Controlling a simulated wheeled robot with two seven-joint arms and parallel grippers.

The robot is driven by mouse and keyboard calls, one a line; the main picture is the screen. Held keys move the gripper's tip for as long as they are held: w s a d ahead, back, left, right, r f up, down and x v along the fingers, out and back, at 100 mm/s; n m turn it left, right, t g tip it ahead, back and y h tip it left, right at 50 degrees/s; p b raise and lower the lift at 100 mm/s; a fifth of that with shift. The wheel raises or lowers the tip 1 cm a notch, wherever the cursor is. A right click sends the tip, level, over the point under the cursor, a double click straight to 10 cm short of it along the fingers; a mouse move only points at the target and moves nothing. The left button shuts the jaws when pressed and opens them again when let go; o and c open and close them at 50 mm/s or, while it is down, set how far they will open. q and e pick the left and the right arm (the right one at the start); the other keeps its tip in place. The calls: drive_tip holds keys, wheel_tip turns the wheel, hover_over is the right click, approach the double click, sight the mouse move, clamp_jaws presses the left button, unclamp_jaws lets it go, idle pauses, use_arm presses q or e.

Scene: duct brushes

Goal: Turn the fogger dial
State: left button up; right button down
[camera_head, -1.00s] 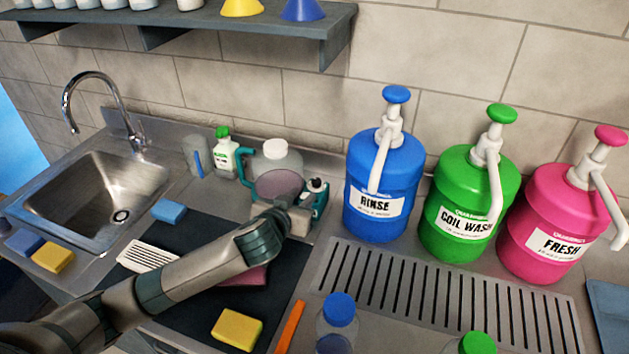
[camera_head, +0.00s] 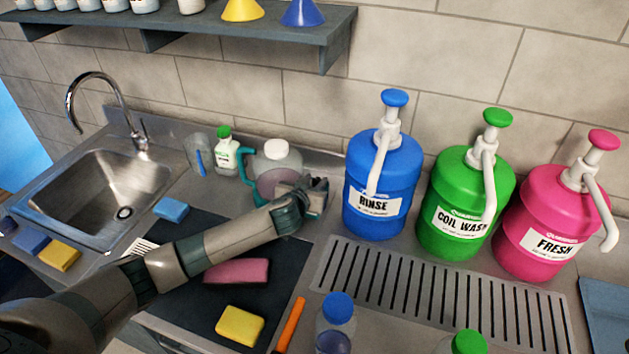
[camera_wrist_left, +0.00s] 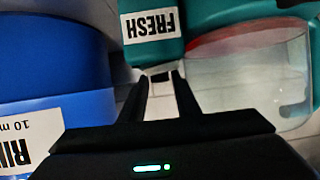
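The fogger (camera_head: 273,171) stands on the counter left of the blue RINSE jug, with a teal handle and a clear tank of pinkish liquid. In the left wrist view its clear tank (camera_wrist_left: 252,80) is at the right, beside a teal part with an upside-down FRESH label (camera_wrist_left: 150,26). My left gripper (camera_head: 318,188) is at the fogger's right side, partly hiding it. In the wrist view its fingers (camera_wrist_left: 161,85) are apart, with a small pale part just beyond or between the tips. I cannot tell whether they touch it, or make out the dial clearly. My right gripper is not in view.
The blue RINSE jug (camera_head: 384,178) stands close to my left gripper's right. Green COIL WASH (camera_head: 462,200) and pink FRESH (camera_head: 553,225) pump jugs follow. A small green-capped bottle (camera_head: 226,155) is left of the fogger. Sponges lie on the dark mat (camera_head: 180,306); a slotted drain (camera_head: 440,298) is in front.

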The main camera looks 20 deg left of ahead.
use_arm(q)
drive_tip(key=shift+c, duration=0.2)
clamp_jaws()
drive_tip(key=shift+w+d+r+n+y+b, duration=0.1)
drive_tip(key=shift+w+d+n+y+b, duration=0.05)
drive_tip(key=shift+d+n+y+b, duration=0.2)
drive_tip(key=shift+w+d+f+n+g+y+b, duration=0.1)
drive_tip(key=shift+n+g+y+b, duration=0.05)
drive_tip(key=shift+n+y+b, duration=0.65)
drive_tip(key=shift+f+n+g+y+b, duration=0.15)
drive_tip(key=shift+n+y+b, duration=0.4)
drive_tip(key=shift+y, duration=0.4)
drive_tip(key=shift+r+n+y, duration=0.1)
drive_tip(key=shift+n+y, duration=0.3)
drive_tip(key=shift+n, duration=0.1)
unclamp_jaws()
drive_tip(key=shift+o, duration=0.2)
drive_tip(key=shift+s, duration=0.2)
